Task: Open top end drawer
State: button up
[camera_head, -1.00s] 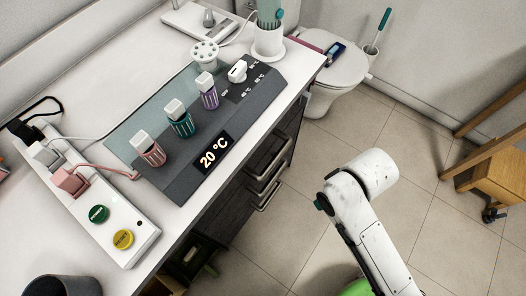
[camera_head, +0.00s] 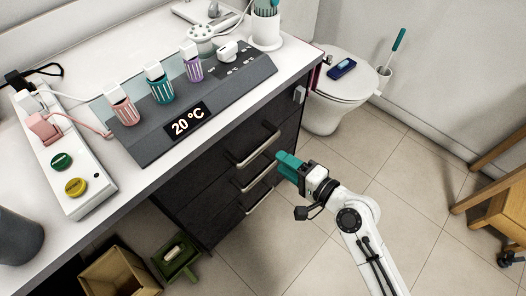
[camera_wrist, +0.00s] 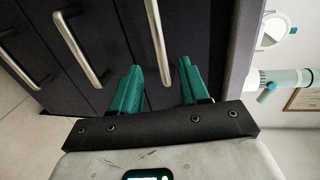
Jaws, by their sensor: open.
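The dark cabinet under the counter has a stack of drawers with metal bar handles. The top drawer's handle (camera_head: 258,147) is the uppermost bar; the drawer front (camera_head: 225,148) looks closed. In the wrist view the same handle (camera_wrist: 157,40) is the bar nearest the counter side, and one end of it shows between my fingers. My gripper (camera_head: 283,160) has teal fingers and is open and empty in front of the drawers, near the right ends of the handles. It also shows in the wrist view (camera_wrist: 160,66). I cannot tell whether the fingers touch the handle.
Two lower handles (camera_head: 254,178) (camera_head: 257,201) sit below. The white counter (camera_head: 155,190) carries a grey control panel (camera_head: 160,135) and a white strip with buttons (camera_head: 75,170). A toilet (camera_head: 340,85) stands behind on the right, a wooden stool (camera_head: 495,205) at far right. Tiled floor between is clear.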

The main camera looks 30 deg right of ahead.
aim_at(260, 148)
jog(key=x, duration=0.9)
jog(key=shift+w+a, duration=0.15)
jog(key=shift+w, duration=0.15)
jog(key=shift+c, duration=0.3)
grip_shut()
